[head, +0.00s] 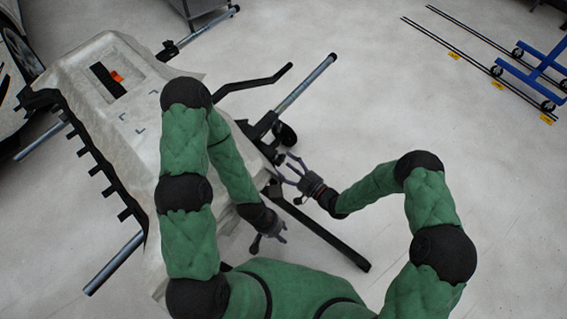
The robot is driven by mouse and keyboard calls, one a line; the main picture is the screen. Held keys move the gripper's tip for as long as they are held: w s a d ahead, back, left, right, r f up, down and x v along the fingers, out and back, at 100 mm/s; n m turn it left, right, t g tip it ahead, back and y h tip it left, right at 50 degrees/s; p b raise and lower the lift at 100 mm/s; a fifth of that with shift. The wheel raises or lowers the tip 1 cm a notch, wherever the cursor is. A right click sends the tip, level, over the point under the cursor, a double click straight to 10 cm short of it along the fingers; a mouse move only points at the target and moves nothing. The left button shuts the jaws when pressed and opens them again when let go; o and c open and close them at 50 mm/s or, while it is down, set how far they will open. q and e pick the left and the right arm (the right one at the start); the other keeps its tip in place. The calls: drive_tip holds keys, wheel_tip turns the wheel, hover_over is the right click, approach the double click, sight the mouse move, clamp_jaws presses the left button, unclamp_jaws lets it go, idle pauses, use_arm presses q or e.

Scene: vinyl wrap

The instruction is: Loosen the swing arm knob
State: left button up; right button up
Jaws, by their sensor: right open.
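My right gripper (285,168) is in the middle of the head view, with its fingers spread open. It points left toward the dark frame of the stand, close to its right side. My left gripper (280,238) is lower, near the stand's lower right edge; its fingers are small and I cannot tell if they are open or shut. A dark round part (285,133) sits on the stand's frame above my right gripper; I cannot tell if it is a knob or a wheel. No swing arm knob shows clearly, and my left arm hides part of the stand.
A large pale panel (128,120) with a dark opening lies on the stand at left. Dark and metal bars (305,82) stick out to the right. A blue wheeled cart (540,70) and floor rails are at upper right. The floor between is clear.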

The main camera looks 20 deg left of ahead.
drive_tip(key=shift+x, duration=1.05)
drive_tip(key=c, duration=1.1)
drive_tip(key=shift+n, duration=1.1)
drive_tip(key=o, duration=1.1)
